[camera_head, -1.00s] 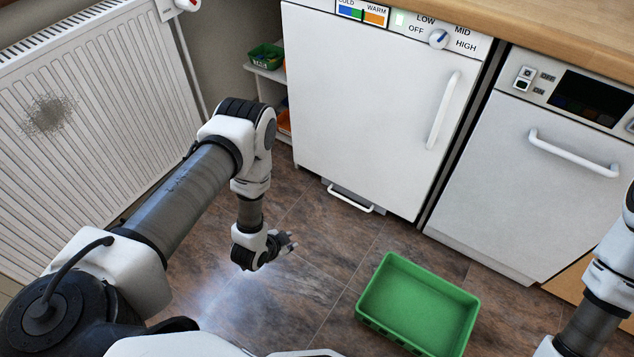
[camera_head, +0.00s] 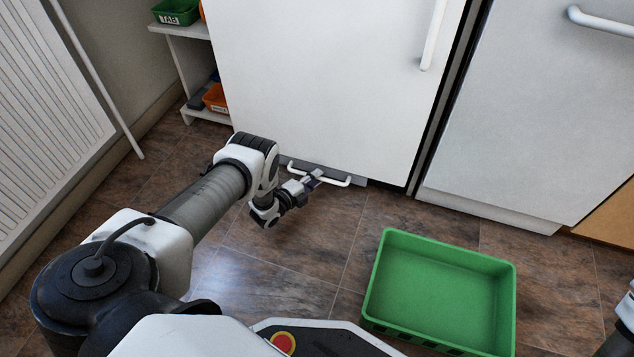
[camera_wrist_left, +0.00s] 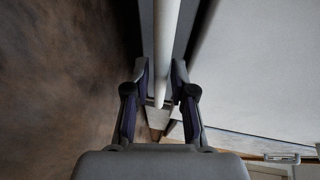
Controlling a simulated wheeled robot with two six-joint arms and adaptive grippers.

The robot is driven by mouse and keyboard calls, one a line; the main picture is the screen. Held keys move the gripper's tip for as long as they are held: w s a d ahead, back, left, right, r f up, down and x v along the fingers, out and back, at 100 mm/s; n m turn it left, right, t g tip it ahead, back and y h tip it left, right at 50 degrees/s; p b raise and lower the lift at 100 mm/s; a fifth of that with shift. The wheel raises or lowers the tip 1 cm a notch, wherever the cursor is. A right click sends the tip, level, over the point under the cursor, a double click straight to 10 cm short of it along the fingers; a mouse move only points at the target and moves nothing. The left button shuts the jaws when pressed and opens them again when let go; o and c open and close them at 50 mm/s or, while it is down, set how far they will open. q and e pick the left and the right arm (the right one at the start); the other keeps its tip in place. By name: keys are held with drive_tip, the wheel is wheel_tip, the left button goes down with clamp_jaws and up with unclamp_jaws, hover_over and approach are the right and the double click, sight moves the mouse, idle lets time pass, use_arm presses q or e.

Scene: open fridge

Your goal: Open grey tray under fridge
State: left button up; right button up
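The grey tray (camera_head: 358,182) is a low grey front under the white fridge (camera_head: 320,80), with a white bar handle (camera_head: 338,182). It looks pushed in. My left gripper (camera_head: 313,178) is at the handle, close to the floor. In the left wrist view the white handle (camera_wrist_left: 165,45) runs lengthwise between the two fingers of my left gripper (camera_wrist_left: 160,78). The fingers stand apart, one on each side of the bar, with a small gap; I see no clear grip. My right gripper is out of view; only part of my right arm shows at the right edge.
A green crate (camera_head: 375,290) stands on the floor right of my left arm. A white appliance (camera_head: 540,110) is right of the fridge. A shelf (camera_head: 190,30) with small bins and a radiator (camera_head: 45,130) are at the left. Floor before the tray is clear.

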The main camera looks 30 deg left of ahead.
use_arm(q)
drive_tip(key=shift+w+f, duration=0.1)
drive_tip(key=shift+w, duration=0.45)
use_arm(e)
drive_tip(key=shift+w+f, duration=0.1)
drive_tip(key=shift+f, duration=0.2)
use_arm(q)
drive_tip(key=shift+c, duration=0.3)
clamp_jaws()
drive_tip(key=shift+s+d, duration=0.1)
